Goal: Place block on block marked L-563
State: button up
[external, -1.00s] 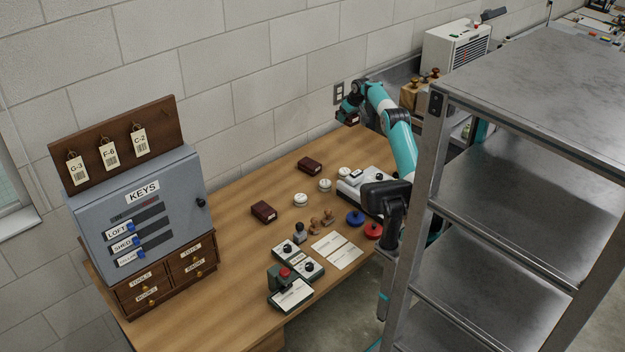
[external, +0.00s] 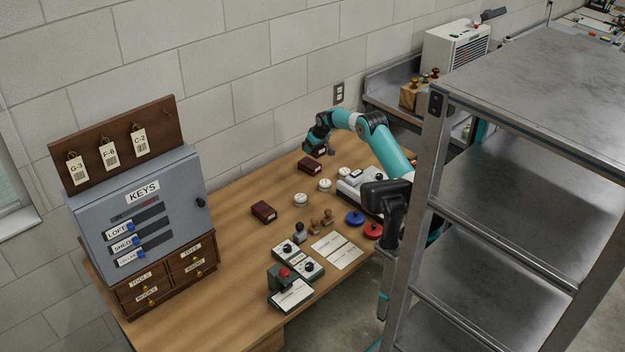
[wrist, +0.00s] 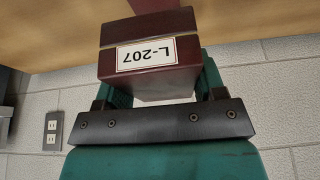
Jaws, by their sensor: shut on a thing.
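My gripper (external: 320,148) is shut on a dark red block (wrist: 150,62), held above the back of the wooden desk. In the wrist view its white label reads L-207, upside down. One dark red block (external: 309,165) lies on the desk just below and left of my gripper. Another dark red block (external: 264,212) lies farther left and nearer the front. The labels on these two are too small to read, so I cannot tell which is L-563. A dark red piece (wrist: 153,4) shows at the wrist view's top edge, beyond the held block.
White round items (external: 300,200) and a white device (external: 360,183) stand near the blocks. Stamps, blue and red discs (external: 355,217) and cards (external: 337,251) lie in front. A key cabinet (external: 140,215) stands left; a metal shelf (external: 520,150) stands right.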

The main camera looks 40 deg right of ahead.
aim_at(312, 164)
jog(key=shift+f, duration=3.55)
jog(key=shift+f, duration=0.2)
jog(key=o, duration=1.1)
jog(key=shift+r, duration=0.1)
